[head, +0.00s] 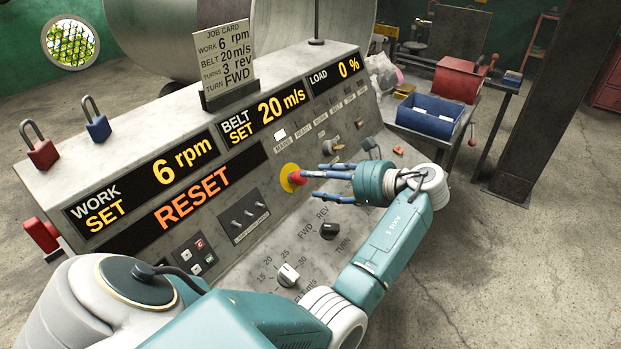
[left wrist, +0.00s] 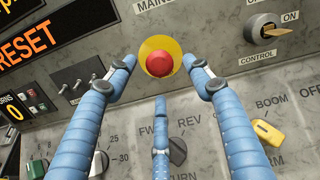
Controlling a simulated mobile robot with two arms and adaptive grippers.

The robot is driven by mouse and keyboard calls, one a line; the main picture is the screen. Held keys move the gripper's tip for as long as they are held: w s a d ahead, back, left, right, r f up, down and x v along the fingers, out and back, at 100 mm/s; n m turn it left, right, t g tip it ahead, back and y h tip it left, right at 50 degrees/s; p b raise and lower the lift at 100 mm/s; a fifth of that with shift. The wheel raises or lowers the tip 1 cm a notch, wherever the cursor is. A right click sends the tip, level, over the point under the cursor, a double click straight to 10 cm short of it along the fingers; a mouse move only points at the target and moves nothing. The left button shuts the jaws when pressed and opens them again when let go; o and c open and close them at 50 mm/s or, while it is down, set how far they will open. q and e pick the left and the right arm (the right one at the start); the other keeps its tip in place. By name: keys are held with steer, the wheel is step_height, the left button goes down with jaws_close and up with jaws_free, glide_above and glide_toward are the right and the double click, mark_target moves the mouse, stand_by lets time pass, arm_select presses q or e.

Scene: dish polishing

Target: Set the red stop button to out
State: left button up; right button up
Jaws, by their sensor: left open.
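The red stop button (head: 296,177) sits on a yellow round plate (head: 286,171) on the sloped console face. In the left wrist view the red button (left wrist: 159,63) shows whole on its yellow plate (left wrist: 172,43). My left gripper (head: 306,174) is open in front of the button. In the left wrist view its blue fingers (left wrist: 160,78) are spread, one to each side of the button and one below it. I cannot tell whether they touch it. The display beside it reads RESET (head: 190,198). My right gripper is not in view.
Close by are a FWD/REV turn knob (head: 329,230), a speed knob (head: 288,274), toggle switches (head: 243,219) and a control key switch (left wrist: 270,27). A yellow boom knob (left wrist: 268,133) is at the lower right. A job card (head: 223,55) stands on top. A blue bin (head: 428,116) stands behind.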

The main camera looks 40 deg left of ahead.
arm_select(q)
steer(key=v, duration=0.8)
steer(key=shift+d, duration=0.35)
steer(key=shift+r, duration=0.1)
